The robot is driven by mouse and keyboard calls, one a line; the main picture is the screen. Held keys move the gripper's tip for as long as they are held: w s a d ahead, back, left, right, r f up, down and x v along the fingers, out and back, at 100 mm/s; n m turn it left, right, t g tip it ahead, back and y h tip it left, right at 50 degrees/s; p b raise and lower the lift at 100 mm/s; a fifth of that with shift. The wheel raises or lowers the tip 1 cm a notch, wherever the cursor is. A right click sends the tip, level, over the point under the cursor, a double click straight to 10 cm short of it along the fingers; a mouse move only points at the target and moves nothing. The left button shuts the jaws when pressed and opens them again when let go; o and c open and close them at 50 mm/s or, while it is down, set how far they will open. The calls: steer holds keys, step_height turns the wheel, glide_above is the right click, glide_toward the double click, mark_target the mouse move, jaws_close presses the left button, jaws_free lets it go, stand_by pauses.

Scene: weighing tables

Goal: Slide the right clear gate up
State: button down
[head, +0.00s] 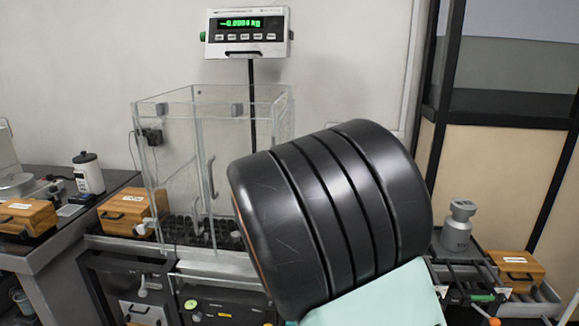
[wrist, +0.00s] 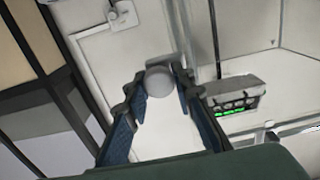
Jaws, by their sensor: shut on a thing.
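A clear box (head: 180,150) with a thin frame stands on the bench in the head view. A clear vertical handle (head: 211,176) shows on its front. The box's right side is largely hidden behind my black arm, so the right gate's height cannot be told. My gripper (wrist: 160,85) is hidden in the head view. In the wrist view its two dark fingers close around a rounded grey knob (wrist: 158,84). Clear panel edges rise just beyond it to the right. The knob seems to be the right gate's handle, but the join is hidden.
A scale display (head: 248,35) reading near zero stands on a pole behind the box; it also shows in the wrist view (wrist: 235,100). Wooden boxes (head: 135,212) (head: 515,268) stand at either side. A grey weight (head: 457,230) stands at right, and a white bottle (head: 88,173) at left.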

steer(key=shift+r, duration=0.4)
steer(key=c, duration=1.9)
jaws_free()
steer(key=shift+c, duration=0.2)
steer(key=shift+f, duration=0.1)
steer(key=s, duration=1.2)
steer(key=shift+a, duration=0.2)
